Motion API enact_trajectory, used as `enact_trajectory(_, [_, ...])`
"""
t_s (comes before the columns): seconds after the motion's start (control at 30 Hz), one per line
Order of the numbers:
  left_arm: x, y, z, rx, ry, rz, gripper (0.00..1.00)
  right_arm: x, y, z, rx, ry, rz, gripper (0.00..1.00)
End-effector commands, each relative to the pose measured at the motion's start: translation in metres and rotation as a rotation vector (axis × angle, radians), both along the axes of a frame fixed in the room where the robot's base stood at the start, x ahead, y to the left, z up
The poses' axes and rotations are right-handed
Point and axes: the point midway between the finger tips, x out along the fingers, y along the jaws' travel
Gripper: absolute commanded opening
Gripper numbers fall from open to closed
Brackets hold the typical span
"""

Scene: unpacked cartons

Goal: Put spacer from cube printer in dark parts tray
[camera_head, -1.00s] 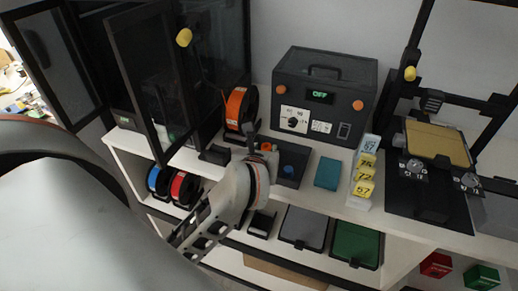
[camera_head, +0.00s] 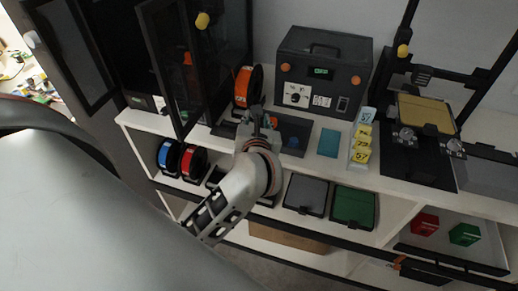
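The cube printer (camera_head: 165,70) is the black enclosure at the left, with its dark-framed door swung open. Its inside is mostly dark, and I cannot make out a spacer there. The dark parts tray (camera_head: 303,128) lies on the bench in front of the dark control box and holds a small round blue part (camera_head: 293,142). My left gripper (camera_head: 257,113) is over the bench at the tray's left end. A small orange piece (camera_head: 274,121) shows beside it; I cannot tell whether it lies in the tray. The fingers are small and partly hidden by the wrist. My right gripper is out of view.
An orange filament spool (camera_head: 243,82) stands behind my gripper. The control box (camera_head: 320,75) reads OFF. An open-frame printer (camera_head: 425,125) fills the right. Bins and spools sit on the shelf below.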

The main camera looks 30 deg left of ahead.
Motion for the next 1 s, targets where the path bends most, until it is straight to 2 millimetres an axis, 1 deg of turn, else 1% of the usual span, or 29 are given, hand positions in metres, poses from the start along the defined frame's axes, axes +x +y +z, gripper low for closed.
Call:
enact_trajectory(0.03, [-0.005, 0.015, 0.007, 0.145, -0.011, 0.014, 0.28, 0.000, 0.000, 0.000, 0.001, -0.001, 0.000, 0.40])
enact_trajectory(0.07, [-0.007, 0.022, 0.015, 0.247, -0.023, 0.019, 0.28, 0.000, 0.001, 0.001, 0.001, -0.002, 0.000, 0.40])
enact_trajectory(0.1, [-0.010, 0.029, 0.026, 0.394, -0.031, 0.021, 0.28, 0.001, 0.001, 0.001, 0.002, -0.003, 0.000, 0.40])
enact_trajectory(0.17, [-0.015, 0.031, 0.042, 0.624, -0.036, 0.010, 0.28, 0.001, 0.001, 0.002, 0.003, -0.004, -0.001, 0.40])
enact_trajectory(0.2, [-0.018, 0.026, 0.051, 0.776, -0.033, -0.006, 0.28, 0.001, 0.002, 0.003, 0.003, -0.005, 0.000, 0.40])
enact_trajectory(0.27, [-0.021, 0.012, 0.059, 1.008, -0.017, -0.045, 0.28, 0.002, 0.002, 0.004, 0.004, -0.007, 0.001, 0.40])
enact_trajectory(0.3, [-0.022, -0.001, 0.060, 1.165, -0.001, -0.081, 0.28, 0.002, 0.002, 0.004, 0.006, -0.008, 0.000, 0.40])
enact_trajectory(0.37, [-0.024, -0.026, 0.053, 1.396, 0.031, -0.150, 0.28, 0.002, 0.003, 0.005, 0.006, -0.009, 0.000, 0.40])
enact_trajectory(0.4, [-0.026, -0.044, 0.042, 1.549, 0.059, -0.207, 0.28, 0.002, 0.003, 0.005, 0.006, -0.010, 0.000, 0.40])
enact_trajectory(0.47, [-0.029, -0.072, 0.018, 1.775, 0.104, -0.307, 0.28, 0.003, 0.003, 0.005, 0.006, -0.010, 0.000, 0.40])
enact_trajectory(0.5, [-0.033, -0.090, -0.005, 1.922, 0.140, -0.384, 0.28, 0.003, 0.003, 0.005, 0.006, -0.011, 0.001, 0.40])
enact_trajectory(0.57, [-0.041, -0.113, -0.047, 2.137, 0.200, -0.517, 0.28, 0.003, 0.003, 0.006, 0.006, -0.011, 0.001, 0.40])
enact_trajectory(0.6, [-0.050, -0.125, -0.079, 2.275, 0.242, -0.617, 0.28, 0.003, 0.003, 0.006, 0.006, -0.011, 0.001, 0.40])
enact_trajectory(0.67, [-0.067, -0.137, -0.130, 2.467, 0.309, -0.777, 0.28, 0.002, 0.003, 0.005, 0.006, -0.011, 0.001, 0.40])
enact_trajectory(0.7, [-0.080, -0.139, -0.161, 2.575, 0.351, -0.879, 0.28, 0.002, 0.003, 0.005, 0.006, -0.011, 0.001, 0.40])
enact_trajectory(0.77, [-0.101, -0.138, -0.205, 2.712, 0.410, -1.030, 0.28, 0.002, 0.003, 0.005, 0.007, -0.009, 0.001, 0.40])
enact_trajectory(0.8, [-0.114, -0.134, -0.229, 2.787, 0.445, -1.122, 0.28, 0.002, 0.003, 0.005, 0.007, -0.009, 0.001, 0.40])
enact_trajectory(0.83, [-0.124, -0.131, -0.245, 2.835, 0.470, -1.185, 0.28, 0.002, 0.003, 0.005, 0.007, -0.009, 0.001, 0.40])
enact_trajectory(0.87, [-0.133, -0.127, -0.260, -2.821, -0.483, 1.221, 0.28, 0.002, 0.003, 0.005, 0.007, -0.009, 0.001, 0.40])
enact_trajectory(0.9, [-0.144, -0.121, -0.275, -2.733, -0.486, 1.228, 0.28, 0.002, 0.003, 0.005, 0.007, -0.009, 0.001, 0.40])
enact_trajectory(1.0, [-0.163, -0.110, -0.301, -2.587, -0.489, 1.239, 0.28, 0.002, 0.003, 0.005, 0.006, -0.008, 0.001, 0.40])
